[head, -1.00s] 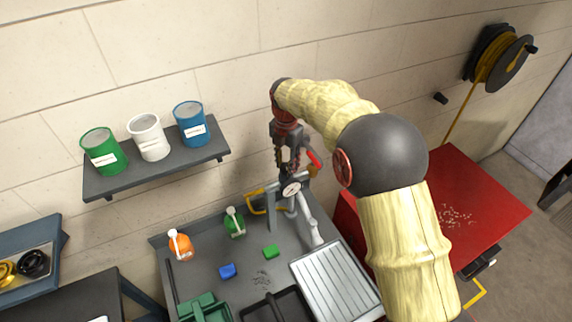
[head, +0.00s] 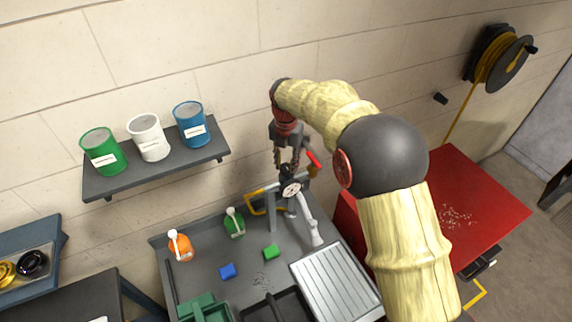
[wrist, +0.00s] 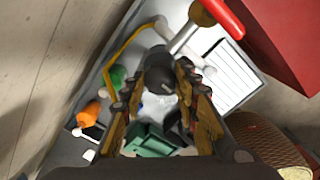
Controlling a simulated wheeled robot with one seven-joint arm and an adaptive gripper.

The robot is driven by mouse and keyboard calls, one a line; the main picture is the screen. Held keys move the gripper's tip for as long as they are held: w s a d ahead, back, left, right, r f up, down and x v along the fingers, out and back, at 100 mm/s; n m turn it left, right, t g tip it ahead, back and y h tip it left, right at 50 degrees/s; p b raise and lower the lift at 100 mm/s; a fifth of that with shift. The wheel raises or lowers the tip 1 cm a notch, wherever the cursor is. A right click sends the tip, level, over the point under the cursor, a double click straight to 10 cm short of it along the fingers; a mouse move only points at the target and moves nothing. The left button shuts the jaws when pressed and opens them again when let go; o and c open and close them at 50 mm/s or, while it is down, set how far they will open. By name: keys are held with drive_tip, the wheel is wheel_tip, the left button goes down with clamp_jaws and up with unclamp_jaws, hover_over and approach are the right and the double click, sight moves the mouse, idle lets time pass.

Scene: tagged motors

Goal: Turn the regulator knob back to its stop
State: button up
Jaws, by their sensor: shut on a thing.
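The regulator knob (wrist: 160,72) is dark and rounded, and it sits between the fingertips in the wrist view. My gripper (wrist: 158,82) points down and is shut on it, one finger on each side. In the head view my gripper (head: 289,163) stands above the round gauge (head: 291,189) with its pale dial. The knob is hard to separate from the dark fingers there. A red handle (head: 313,159) sticks out just right of the fingers and also shows at the top of the wrist view (wrist: 222,14).
A yellow bent rail (head: 256,204) is left of the gauge. Orange (head: 180,247) and green (head: 234,223) bottles stand on the grey bench beside a ribbed tray (head: 335,280). A shelf (head: 160,172) with three cans is on the wall. A red table (head: 480,205) is right.

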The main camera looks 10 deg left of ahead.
sight(286, 166)
drive_tip(key=o, duration=1.2)
drive_tip(key=shift+c, duration=0.2)
drive_tip(key=shift+r, duration=0.1)
wheel_tip(286, 166, up, 12)
